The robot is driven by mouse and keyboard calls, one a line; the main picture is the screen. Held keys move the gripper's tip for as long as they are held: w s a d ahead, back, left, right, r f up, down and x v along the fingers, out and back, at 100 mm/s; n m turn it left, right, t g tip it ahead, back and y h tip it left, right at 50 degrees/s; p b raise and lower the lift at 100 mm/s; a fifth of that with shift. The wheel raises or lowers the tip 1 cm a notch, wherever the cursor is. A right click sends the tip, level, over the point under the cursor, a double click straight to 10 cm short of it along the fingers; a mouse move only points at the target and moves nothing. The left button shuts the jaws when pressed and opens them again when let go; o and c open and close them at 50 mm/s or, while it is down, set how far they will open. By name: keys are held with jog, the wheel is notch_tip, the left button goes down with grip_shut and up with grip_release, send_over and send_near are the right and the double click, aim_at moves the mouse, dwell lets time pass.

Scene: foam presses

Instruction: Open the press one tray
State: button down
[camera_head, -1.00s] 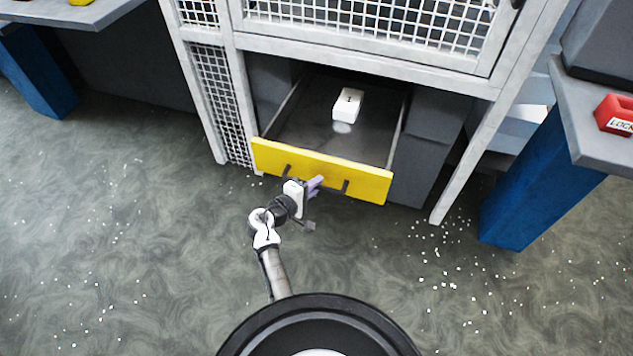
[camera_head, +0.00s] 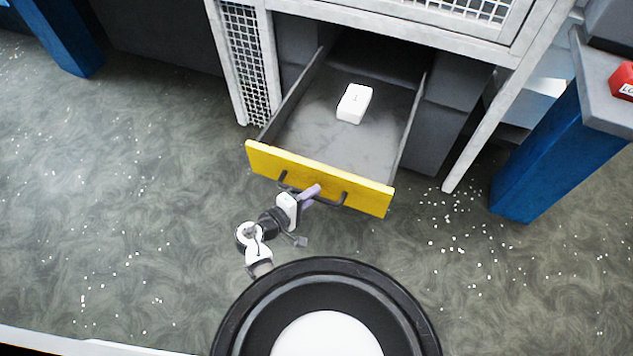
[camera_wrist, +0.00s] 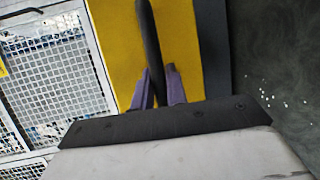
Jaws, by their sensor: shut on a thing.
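The press tray (camera_head: 318,180) is a grey drawer with a yellow front, pulled well out below the press frame in the head view. A white block (camera_head: 354,103) lies inside it toward the back. A dark bar handle (camera_head: 331,203) runs across the yellow front. My gripper (camera_head: 311,194) is at the handle, shut on it. In the wrist view the purple fingers (camera_wrist: 160,86) sit on both sides of the dark handle bar (camera_wrist: 150,45), with the yellow front (camera_wrist: 180,45) behind it.
The press frame (camera_head: 400,37) with mesh panels stands above and behind the tray. A blue table leg (camera_head: 545,165) stands at the right, with a red lock (camera_head: 622,82) on the bench top. Another blue leg (camera_head: 58,38) is at the far left. White bits litter the open floor.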

jog(key=shift+s+a, duration=0.2)
jog(key=shift+s, duration=0.4)
jog(key=c, duration=1.4)
grip_release()
jog(key=p+v, duration=0.3)
jog(key=v, duration=1)
jog(key=shift+s+a, duration=0.25)
jog(key=shift+r, duration=0.1)
